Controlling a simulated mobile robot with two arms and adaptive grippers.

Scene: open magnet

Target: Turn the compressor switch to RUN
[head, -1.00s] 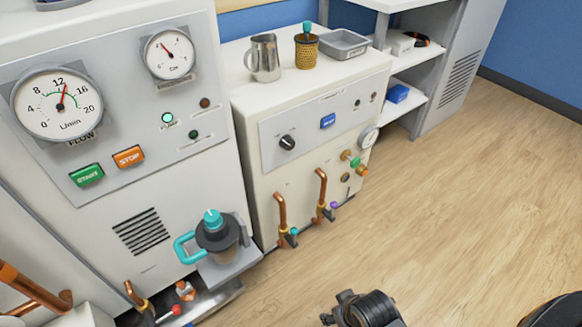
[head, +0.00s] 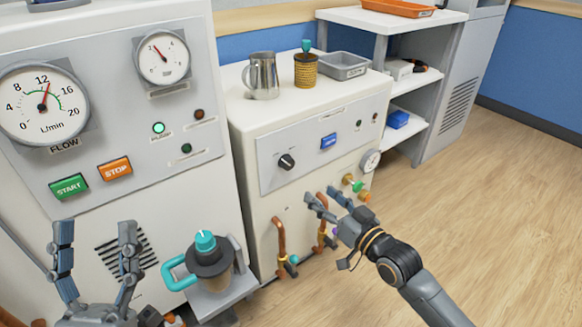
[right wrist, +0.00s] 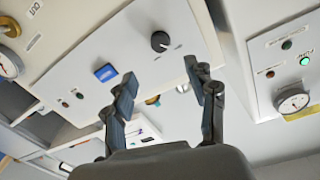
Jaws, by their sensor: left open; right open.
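The compressor switch (head: 287,161) is a black rotary knob on the grey panel of the right-hand white cabinet (head: 250,215). It also shows in the right wrist view (right wrist: 160,41), above and between the finger directions. Its small labels are too small to read. My right gripper (head: 321,197) is open and empty, below and to the right of the knob and apart from it. Its two fingers show in the right wrist view (right wrist: 165,92). My left gripper (head: 95,236) is open and empty in front of the left machine, below the START and STOP buttons.
A blue button (head: 328,141) sits right of the knob. Copper pipes (head: 280,235) with valves and a small gauge (head: 371,160) are on the cabinet's lower front. A teal-handled flask (head: 208,262) stands on a bracket at left. The floor at right is clear.

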